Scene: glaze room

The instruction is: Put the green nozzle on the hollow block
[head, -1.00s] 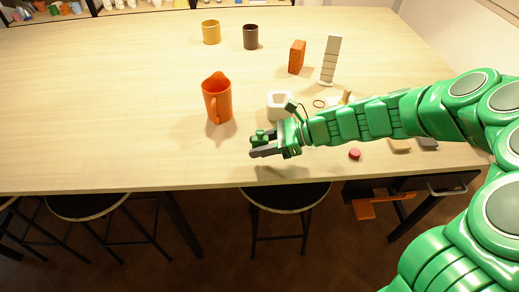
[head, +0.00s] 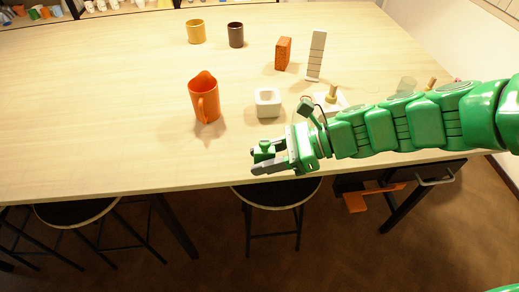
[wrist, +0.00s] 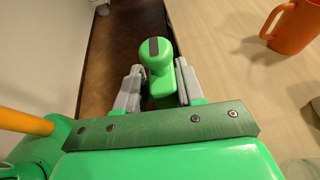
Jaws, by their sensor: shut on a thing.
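The green nozzle (wrist: 156,60) is held between the two grey fingers of my gripper (wrist: 155,88) in the wrist view, its rounded end with a dark stripe pointing away. In the head view the nozzle (head: 263,150) shows at the tips of my gripper (head: 268,160), near the table's front edge. The hollow block (head: 267,109) is white with an opening in its top. It stands upright on the table behind my gripper, apart from it. The block is not seen in the wrist view.
An orange jug (head: 203,100) stands left of the block. Farther back are a yellow mug (head: 195,32), a dark mug (head: 236,36), a brick (head: 283,53) and a tall white piece (head: 316,56). A brass-coloured piece (head: 332,94) stands right of the block. The left of the table is clear.

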